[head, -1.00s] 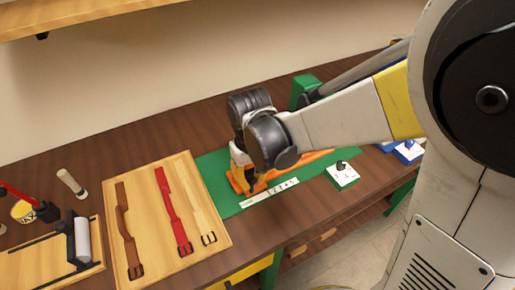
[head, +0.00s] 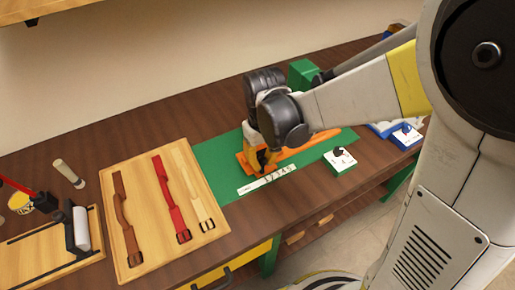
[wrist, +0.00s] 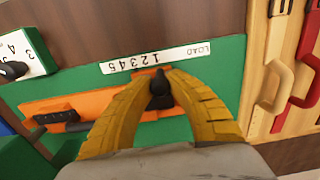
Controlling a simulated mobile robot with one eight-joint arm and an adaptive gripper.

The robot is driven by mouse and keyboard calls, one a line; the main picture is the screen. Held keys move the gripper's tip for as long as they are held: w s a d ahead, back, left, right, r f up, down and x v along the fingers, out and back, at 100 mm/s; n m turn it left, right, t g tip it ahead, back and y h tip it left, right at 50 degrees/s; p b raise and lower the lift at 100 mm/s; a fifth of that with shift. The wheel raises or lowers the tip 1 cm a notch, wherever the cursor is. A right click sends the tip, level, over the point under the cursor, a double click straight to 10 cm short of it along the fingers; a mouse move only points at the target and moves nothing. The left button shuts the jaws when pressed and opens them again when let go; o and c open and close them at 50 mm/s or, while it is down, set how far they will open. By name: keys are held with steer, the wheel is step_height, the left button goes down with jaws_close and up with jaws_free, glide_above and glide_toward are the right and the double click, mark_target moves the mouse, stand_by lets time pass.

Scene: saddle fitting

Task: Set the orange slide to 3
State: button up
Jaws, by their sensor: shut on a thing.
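The orange slide (wrist: 60,108) lies on the green base (wrist: 229,80). It also shows in the head view (head: 312,141). My gripper (wrist: 157,88) has its yellow fingers closed around a black knob (wrist: 160,100) at the slide's LOAD-side end. The white scale strip (wrist: 157,59) runs along the base's edge with LOAD and numbers 1 to 5, upside down in the wrist view. The slide's end beside the knob sits by the low numbers, around 1 or 2; the exact mark is unclear. In the head view my gripper (head: 265,160) partly hides the slide.
A white block with a black knob (head: 340,160) stands right of the strip. A wooden board (head: 137,190) with brown, red and cream straps lies to the left. A green block (head: 301,74) stands behind. Blue items (head: 404,138) sit at the far right.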

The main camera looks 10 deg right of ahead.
steer(key=shift+w+d, duration=0.1)
steer(key=shift+d, duration=0.25)
steer(key=shift+a, duration=0.35)
stand_by(0.5)
steer(key=o, duration=0.9)
steer(key=shift+r, duration=0.1)
step_height(320, 180, up, 6)
steer(key=p, duration=0.4)
steer(key=shift+p, duration=0.4)
